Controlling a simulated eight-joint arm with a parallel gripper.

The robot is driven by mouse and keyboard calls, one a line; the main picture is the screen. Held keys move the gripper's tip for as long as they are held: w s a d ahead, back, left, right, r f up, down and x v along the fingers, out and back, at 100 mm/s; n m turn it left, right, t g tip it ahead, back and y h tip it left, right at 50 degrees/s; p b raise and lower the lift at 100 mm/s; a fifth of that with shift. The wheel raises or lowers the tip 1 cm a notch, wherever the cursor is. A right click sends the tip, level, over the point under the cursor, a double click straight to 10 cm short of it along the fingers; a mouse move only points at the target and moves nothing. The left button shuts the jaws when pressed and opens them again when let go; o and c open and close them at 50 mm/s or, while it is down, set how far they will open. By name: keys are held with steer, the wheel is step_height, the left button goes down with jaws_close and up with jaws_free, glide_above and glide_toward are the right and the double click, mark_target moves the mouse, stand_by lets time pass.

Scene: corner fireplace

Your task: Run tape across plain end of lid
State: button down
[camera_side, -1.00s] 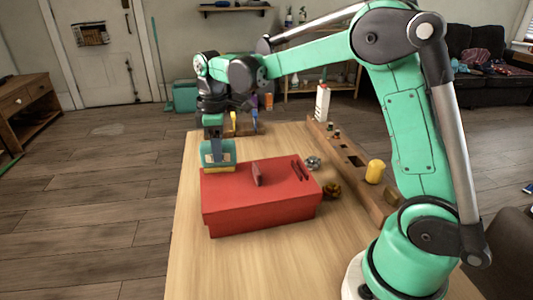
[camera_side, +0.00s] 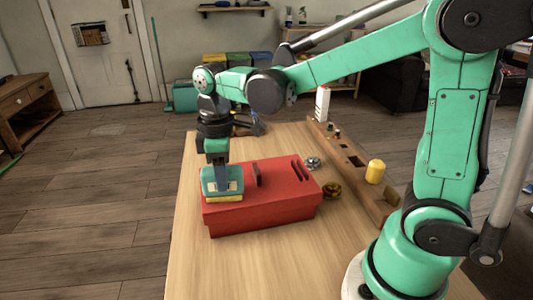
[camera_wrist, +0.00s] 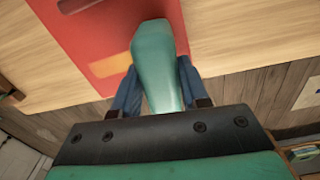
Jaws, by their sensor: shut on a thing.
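A red box with a red lid (camera_side: 275,178) sits on the wooden table. The lid has a raised upright piece near its middle and two dark slots at its right end; its left end is plain. My gripper (camera_side: 219,162) is shut on a teal tape tool (camera_side: 221,180) with a yellow lower edge, held upright at the near part of the plain left end. In the wrist view, the blue fingers close on the teal handle (camera_wrist: 155,55) above the red lid (camera_wrist: 105,28). An orange strip shows beside the handle; I cannot tell whether it is tape. The tool hides the lid beneath.
A wooden rail (camera_side: 352,160) with a yellow cylinder (camera_side: 375,171) runs along the table's right side. A silver piece (camera_side: 313,163) and a brass-coloured piece (camera_side: 331,189) lie right of the box. The table in front of the box is clear.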

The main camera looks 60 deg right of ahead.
steer(key=shift+s+a, duration=0.55)
steer(key=shift+s, duration=0.1)
steer(key=shift+w+d, duration=1.85)
steer(key=shift+w, duration=0.25)
steer(key=shift+w+d, duration=1.85)
steer(key=shift+w, duration=0.25)
step_height(320, 180, up, 8)
steer(key=shift+s+a, duration=0.1)
steer(key=shift+s, duration=0.05)
